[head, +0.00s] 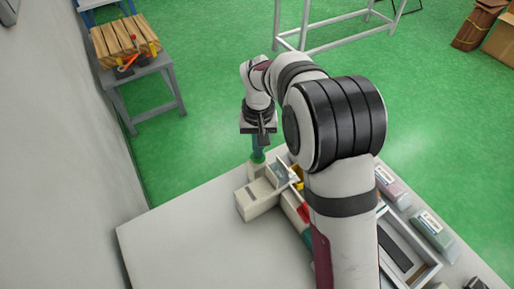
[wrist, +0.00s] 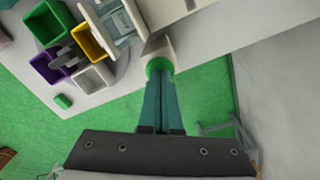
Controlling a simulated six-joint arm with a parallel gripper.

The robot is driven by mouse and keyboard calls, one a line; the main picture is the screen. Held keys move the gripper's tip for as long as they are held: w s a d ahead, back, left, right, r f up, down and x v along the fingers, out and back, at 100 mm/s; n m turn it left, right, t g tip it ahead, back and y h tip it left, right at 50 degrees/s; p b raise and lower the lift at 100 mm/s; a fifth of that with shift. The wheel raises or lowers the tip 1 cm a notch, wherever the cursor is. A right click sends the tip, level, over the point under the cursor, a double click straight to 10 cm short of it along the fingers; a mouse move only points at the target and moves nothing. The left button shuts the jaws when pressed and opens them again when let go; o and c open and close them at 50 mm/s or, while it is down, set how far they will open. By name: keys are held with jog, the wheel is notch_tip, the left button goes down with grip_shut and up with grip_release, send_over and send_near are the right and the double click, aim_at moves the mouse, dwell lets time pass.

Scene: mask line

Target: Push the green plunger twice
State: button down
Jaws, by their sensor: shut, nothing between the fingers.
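The green plunger (head: 257,158) stands on a pale beige housing (head: 258,200) near the table's far edge in the head view. My gripper (head: 258,147) is right above it, pointing down, with its teal fingers shut and empty. In the wrist view the plunger (wrist: 158,65) shows as a round green rim at the ends of my gripper's fingers (wrist: 160,80), which partly hide it. I cannot tell whether the fingertips touch the plunger or hover just above it.
Green (wrist: 48,22), purple (wrist: 50,68) and yellow (wrist: 88,42) bins sit beside the housing. Trays with packs (head: 432,230) lie at the right of the table. The table's front left (head: 190,245) is clear. A stool with wood (head: 140,70) stands apart on the floor.

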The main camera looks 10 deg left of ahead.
jog(key=shift+f, duration=0.25)
jog(key=shift+r, duration=2.05)
notch_tip(320, 180, up, 5)
